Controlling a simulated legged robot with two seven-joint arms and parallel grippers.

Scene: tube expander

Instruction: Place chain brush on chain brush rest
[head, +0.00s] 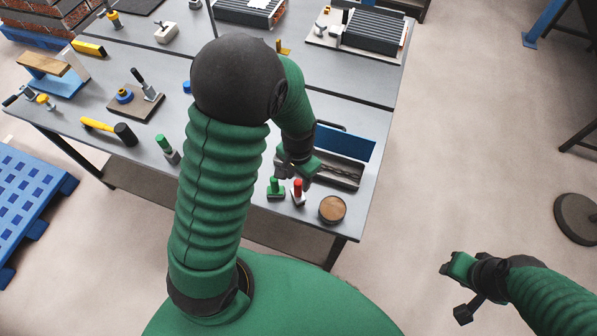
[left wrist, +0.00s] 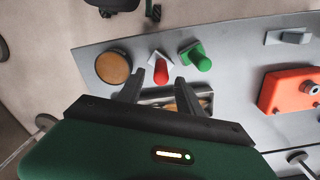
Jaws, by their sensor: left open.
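My left gripper (head: 302,176) is over the table's front right part, beside an open metal tray (head: 345,175). In the left wrist view its two fingers (left wrist: 158,90) are apart with nothing held between them. The tray (left wrist: 160,99) lies partly behind the gripper there. A dark, long, twisted thing (head: 338,172) lies in the tray; I cannot tell if it is the chain brush. A red-handled piece (head: 298,188) and a green-handled piece (head: 275,186) stand on small bases near the front edge. I cannot pick out the brush rest. My right gripper (head: 450,265) hangs off the table.
A round wooden-topped disc (head: 332,209) sits at the front right corner. A blue panel (head: 345,142) stands behind the tray. An orange block (left wrist: 288,91) shows in the wrist view. A yellow-handled hammer (head: 103,126) lies left. My left arm hides the table's middle.

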